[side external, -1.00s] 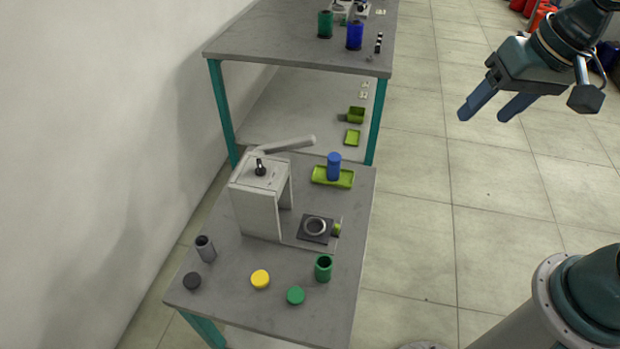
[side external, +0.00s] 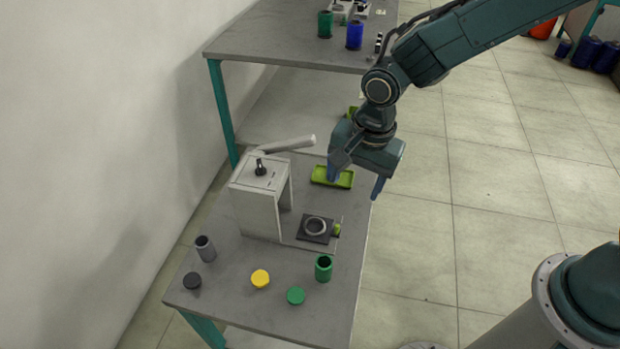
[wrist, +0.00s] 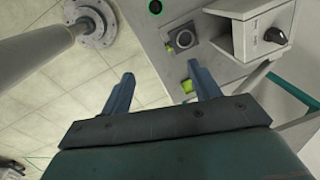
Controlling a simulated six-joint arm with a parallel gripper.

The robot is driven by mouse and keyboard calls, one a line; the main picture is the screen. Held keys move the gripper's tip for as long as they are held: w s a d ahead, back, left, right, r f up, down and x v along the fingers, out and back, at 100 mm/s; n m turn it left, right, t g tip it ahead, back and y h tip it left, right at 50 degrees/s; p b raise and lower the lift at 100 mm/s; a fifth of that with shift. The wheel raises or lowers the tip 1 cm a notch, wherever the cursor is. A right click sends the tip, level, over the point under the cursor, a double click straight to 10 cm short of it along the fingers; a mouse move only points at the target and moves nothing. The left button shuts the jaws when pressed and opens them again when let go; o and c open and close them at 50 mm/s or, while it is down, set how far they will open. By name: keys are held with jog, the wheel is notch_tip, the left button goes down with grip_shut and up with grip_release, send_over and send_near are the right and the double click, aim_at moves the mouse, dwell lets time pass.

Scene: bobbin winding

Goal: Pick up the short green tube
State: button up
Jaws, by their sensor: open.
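The short green tube (side external: 323,268) stands upright, open end up, near the right front edge of the grey table (side external: 230,305). In the wrist view the green tube (wrist: 155,7) shows at the top edge, partly cut off. My gripper (side external: 356,186) is open, with nothing seen between its fingers. It is above the table's right edge, over the lime tray (side external: 340,180) and well behind the green tube. In the wrist view my gripper (wrist: 160,72) has its fingers spread wide.
A white press (side external: 257,205) with a lever stands left of the tube, its ring fixture (side external: 315,226) behind the tube. A green cap (side external: 295,295), yellow cap (side external: 260,278), black cap (side external: 192,281) and grey tube (side external: 205,248) are nearby. A second table (side external: 300,40) stands behind.

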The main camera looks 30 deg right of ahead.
aim_at(325, 258)
jog(key=a+f+m+g, duration=0.1)
jog(key=a+f+m, duration=0.2)
jog(key=f, duration=0.9)
jog(key=s+a, duration=0.1)
jog(key=a, duration=0.2)
jog(key=shift+a+h, duration=0.15)
jog(key=shift+h, duration=0.15)
jog(key=shift+f, duration=4.25)
jog(key=shift+f, duration=0.1)
jog(key=shift+w+f, duration=0.15)
jog(key=shift+f, duration=2.3)
jog(key=c, duration=1.1)
